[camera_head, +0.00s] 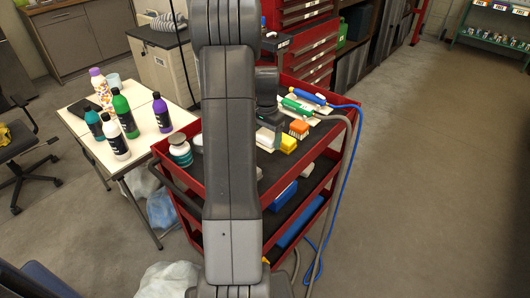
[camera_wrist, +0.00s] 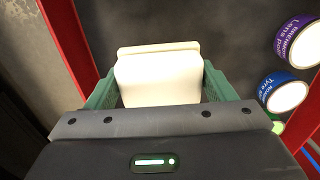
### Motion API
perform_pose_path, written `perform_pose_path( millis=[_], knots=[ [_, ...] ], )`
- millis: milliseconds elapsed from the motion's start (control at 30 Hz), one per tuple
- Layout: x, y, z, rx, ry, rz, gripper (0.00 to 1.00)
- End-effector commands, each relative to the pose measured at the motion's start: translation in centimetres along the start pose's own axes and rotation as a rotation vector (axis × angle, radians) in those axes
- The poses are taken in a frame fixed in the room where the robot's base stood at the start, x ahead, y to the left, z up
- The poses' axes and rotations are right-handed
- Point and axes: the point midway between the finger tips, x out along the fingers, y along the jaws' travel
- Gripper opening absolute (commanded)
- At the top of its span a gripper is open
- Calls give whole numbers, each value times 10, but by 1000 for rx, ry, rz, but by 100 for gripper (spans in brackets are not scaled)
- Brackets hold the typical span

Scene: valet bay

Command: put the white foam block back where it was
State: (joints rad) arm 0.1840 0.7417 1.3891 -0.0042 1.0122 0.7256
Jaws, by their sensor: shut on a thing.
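The white foam block (camera_wrist: 158,75) is between the green fingers of my gripper (camera_wrist: 158,88) in the wrist view, with a finger on each side. The block's lower end is hidden by the gripper body. Behind it is the dark surface of the red cart (camera_head: 183,193). In the head view my arm hides most of my gripper (camera_head: 268,122), which is over the cart's top tray. A white piece below it (camera_head: 265,138) looks like the same block. I cannot tell whether the block touches the tray.
A jar (camera_head: 180,150) stands at the tray's left. Purple-labelled (camera_wrist: 298,40) and blue-labelled (camera_wrist: 284,92) round containers show in the wrist view. Several bottles stand on a white table (camera_head: 150,128).

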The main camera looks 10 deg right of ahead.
Motion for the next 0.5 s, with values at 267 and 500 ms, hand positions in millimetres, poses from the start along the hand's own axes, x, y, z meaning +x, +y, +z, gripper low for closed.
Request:
perform_pose_path(
  millis=[267,500],
  knots=[
    [42,0,0,0,-2,2,58],
    [68,1,1,0,-4,3,58]
  ],
)
